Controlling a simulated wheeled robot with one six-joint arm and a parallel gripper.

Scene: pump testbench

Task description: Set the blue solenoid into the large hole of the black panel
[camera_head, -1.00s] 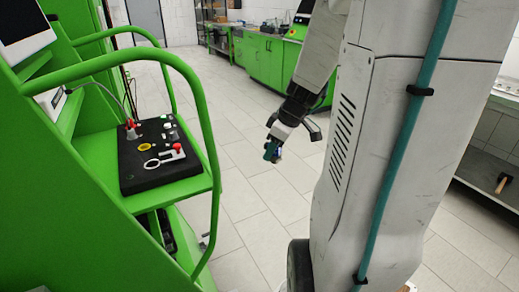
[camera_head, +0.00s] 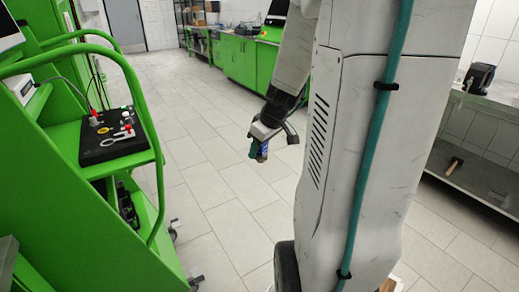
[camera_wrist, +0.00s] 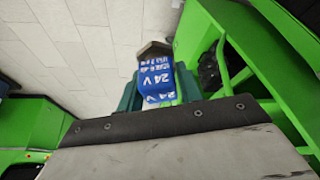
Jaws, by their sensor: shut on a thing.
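My gripper (camera_head: 259,150) hangs over the open floor, to the right of the green testbench and apart from it. It is shut on the blue solenoid (camera_wrist: 156,78), which shows white "24 V" lettering and a dark grey end in the wrist view. The solenoid also shows as a small blue patch in the head view (camera_head: 263,150). The black panel (camera_head: 112,136) lies on the green bench shelf at the left. It carries a red plug, a red knob, a yellow ring and a white-rimmed oval. I cannot tell its large hole clearly at this size.
A curved green rail (camera_head: 150,130) runs along the near side of the shelf, between the panel and my gripper. Tiled floor (camera_head: 205,190) is clear between bench and gripper. Green cabinets (camera_head: 240,60) stand at the back. A grey bench (camera_head: 470,165) is at the right.

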